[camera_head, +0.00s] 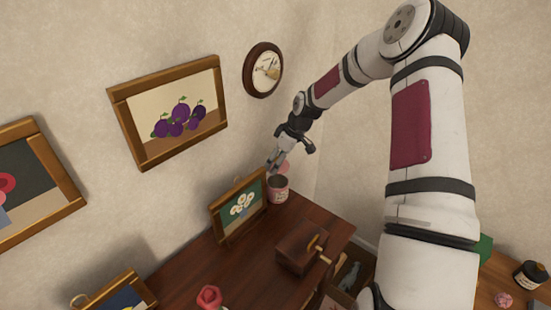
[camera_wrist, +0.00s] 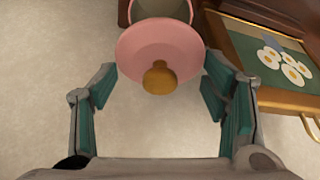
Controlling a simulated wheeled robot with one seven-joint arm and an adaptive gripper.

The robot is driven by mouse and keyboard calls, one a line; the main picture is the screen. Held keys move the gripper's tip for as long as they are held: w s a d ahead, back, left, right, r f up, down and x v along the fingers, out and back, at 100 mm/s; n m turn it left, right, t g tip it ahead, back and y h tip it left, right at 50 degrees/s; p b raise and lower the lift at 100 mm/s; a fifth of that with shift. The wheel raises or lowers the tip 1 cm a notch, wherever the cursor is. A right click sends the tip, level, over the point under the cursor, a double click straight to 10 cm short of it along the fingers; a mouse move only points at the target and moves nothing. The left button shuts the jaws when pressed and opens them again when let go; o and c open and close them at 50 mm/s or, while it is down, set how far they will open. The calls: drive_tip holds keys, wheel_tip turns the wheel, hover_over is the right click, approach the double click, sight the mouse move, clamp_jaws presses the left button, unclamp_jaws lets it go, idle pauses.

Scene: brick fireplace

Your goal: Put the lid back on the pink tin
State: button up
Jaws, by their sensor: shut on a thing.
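The pink tin (camera_head: 278,191) stands open on the dark wooden surface, near its far corner by the wall. Its dark inside shows in the head view, and part of the tin shows at the top of the wrist view (camera_wrist: 190,12). My gripper (camera_head: 274,163) is shut on the pink lid (camera_head: 284,167), above the tin. In the wrist view the lid (camera_wrist: 135,50) is a pink disc with a round wooden knob (camera_wrist: 160,78), its rim between my two fingertips (camera_wrist: 160,68). The lid looks tilted and apart from the tin; the exact gap is hard to tell.
A framed flower picture (camera_head: 238,207) stands left of the tin, close to my gripper. A wooden box with a crank (camera_head: 300,250) and a red object (camera_head: 208,297) are nearer.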

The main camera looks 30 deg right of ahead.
drive_tip(key=shift+f+b, duration=0.8)
drive_tip(key=shift+f, duration=2.2)
drive_tip(key=shift+f, duration=0.15)
idle(0.5)
drive_tip(key=o, duration=1.1)
drive_tip(key=shift+c, duration=0.2)
drive_tip(key=shift+o, duration=1.1)
drive_tip(key=shift+r+p, duration=1.35)
drive_tip(key=shift+r, duration=2.7)
